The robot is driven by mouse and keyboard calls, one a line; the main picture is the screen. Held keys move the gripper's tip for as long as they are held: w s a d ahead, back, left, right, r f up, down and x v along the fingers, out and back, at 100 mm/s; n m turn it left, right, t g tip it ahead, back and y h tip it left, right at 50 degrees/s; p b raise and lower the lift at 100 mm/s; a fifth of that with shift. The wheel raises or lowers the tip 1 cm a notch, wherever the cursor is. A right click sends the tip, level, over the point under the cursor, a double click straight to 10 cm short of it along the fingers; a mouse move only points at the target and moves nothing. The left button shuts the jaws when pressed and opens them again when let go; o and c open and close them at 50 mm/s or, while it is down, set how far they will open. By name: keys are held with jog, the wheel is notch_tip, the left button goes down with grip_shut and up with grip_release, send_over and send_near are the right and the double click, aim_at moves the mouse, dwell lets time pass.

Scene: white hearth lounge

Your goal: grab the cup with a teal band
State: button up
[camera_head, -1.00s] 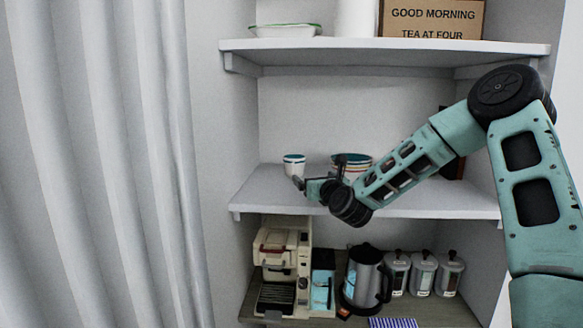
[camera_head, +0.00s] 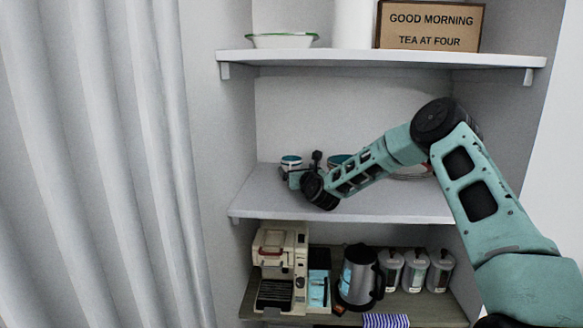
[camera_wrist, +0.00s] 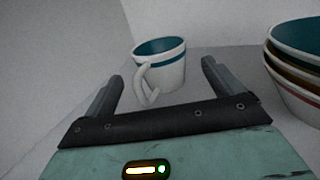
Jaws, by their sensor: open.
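The cup with a teal band (camera_wrist: 168,72) is white, with a teal inside and a teal stripe below its rim. It stands upright on the middle shelf (camera_head: 400,203), its handle turned toward my gripper in the wrist view. In the head view the cup (camera_head: 291,161) shows at the shelf's left, its lower part hidden by my gripper (camera_head: 287,176). In the wrist view my gripper (camera_wrist: 162,80) is open and empty. The cup is just ahead of the fingertips, roughly centred in the gap, with the handle nearest. I cannot tell whether anything touches.
Stacked bowls (camera_wrist: 296,65) stand close on the right of the cup in the wrist view. Walls are behind and to the left. The upper shelf (camera_head: 400,60) is overhead. A coffee machine (camera_head: 279,262) and a kettle (camera_head: 357,275) are below.

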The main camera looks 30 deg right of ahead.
aim_at(295, 165)
jog(key=shift+w+r+p, duration=0.25)
jog(key=shift+w+p, duration=0.15)
jog(key=shift+p, duration=0.1)
jog(key=w+p, duration=0.2)
jog(key=shift+w+d+p, duration=0.35)
jog(key=shift+w, duration=0.05)
jog(key=shift+w+d+f, duration=0.15)
jog(key=shift+w, duration=0.45)
jog(key=c, duration=1.2)
